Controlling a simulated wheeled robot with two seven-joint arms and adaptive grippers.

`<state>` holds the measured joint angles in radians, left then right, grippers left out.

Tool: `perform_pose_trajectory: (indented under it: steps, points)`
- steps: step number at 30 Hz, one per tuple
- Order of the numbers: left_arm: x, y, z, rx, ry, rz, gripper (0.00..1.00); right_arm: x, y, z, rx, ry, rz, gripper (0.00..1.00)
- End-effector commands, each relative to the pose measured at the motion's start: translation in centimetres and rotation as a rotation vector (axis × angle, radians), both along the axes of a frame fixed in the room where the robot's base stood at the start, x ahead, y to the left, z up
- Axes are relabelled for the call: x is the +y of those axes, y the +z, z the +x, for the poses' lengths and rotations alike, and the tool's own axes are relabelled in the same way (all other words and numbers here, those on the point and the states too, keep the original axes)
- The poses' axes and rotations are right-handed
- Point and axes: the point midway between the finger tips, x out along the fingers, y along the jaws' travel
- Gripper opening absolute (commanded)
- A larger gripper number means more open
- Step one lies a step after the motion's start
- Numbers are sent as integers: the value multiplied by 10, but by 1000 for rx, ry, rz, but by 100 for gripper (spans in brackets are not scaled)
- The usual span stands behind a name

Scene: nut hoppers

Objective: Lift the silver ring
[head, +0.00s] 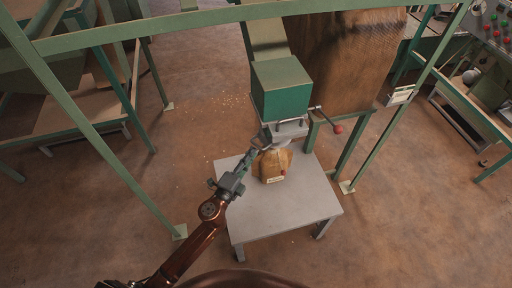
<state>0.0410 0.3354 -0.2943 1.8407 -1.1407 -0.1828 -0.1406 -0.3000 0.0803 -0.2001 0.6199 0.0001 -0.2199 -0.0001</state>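My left arm reaches up from the bottom, and its gripper (258,147) is at the left side of the spout under the green hopper box (281,90). A pale silver-grey piece (291,128), which may be the silver ring, sits under that box above a brown sack (275,166). The gripper touches or nearly touches its left edge; I cannot tell which. The fingers are too small and overlapped to show whether they are open or shut. The sack stands on a grey table (290,207), its top partly hidden. My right gripper is out of view.
A lever with a red knob (338,129) sticks out right of the spout. Green frame posts (392,130) stand around the table. The table's front part is bare. Small pale bits lie on the floor behind.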

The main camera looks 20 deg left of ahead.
Motion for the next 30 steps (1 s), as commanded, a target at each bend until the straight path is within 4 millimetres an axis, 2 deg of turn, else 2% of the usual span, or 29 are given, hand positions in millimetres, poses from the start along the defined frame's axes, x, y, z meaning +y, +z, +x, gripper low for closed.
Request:
perform_pose_trajectory:
  steps: [1, 6, 12, 30]
  points:
    - [3, -1, -12, 3, 2, -3, 16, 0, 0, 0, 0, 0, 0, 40]
    - [9, -2, -43, 1, 3, -2, 16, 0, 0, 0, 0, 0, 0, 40]
    - [12, -2, -61, -1, 2, 0, 16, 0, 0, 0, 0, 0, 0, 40]
    - [13, -2, -64, -2, 0, 1, 16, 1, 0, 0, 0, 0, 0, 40]
